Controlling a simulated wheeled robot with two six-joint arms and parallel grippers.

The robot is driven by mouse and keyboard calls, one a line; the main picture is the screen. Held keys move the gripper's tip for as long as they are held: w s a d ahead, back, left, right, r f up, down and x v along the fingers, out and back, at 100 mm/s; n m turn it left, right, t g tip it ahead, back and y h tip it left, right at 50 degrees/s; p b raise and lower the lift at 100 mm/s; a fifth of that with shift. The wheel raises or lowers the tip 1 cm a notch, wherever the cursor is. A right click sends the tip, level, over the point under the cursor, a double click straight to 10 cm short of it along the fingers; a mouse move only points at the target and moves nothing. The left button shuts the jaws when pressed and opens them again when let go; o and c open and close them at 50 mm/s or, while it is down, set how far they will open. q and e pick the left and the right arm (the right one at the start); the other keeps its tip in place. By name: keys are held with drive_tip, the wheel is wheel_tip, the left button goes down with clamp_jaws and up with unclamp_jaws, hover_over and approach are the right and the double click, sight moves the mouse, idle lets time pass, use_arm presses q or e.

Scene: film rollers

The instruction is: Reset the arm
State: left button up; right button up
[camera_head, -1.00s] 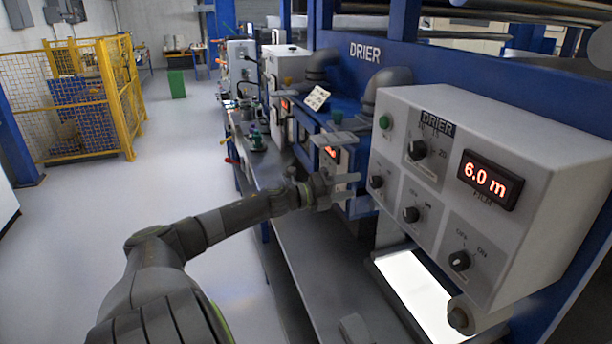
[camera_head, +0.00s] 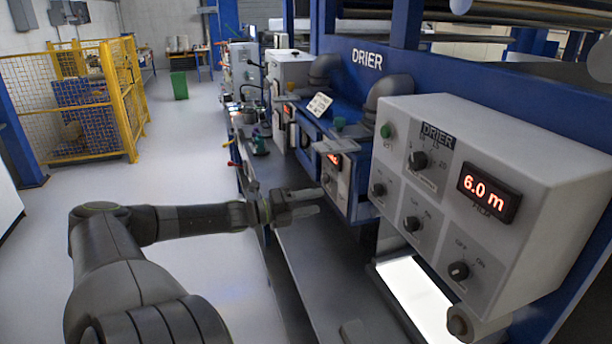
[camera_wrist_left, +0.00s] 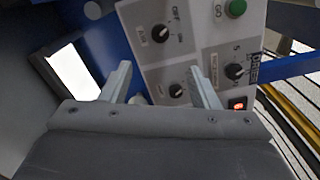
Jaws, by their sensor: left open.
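My left arm comes in from the left in the head view, and its gripper (camera_head: 300,204) hangs over the grey bench, left of the drier control box (camera_head: 480,190). The gripper is open and empty. In the left wrist view its two fingers (camera_wrist_left: 160,88) stand apart, with the control panel (camera_wrist_left: 190,62) beyond them. The fingers appear clear of the knobs. My right gripper does not show.
A yellow mesh cage (camera_head: 80,100) stands at the left. The floor (camera_head: 190,180) between is clear.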

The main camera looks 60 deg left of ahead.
use_arm(q)
drive_tip(key=shift+s+a, duration=0.15)
drive_tip(key=shift+s, duration=0.35)
drive_tip(key=shift+f, duration=0.1)
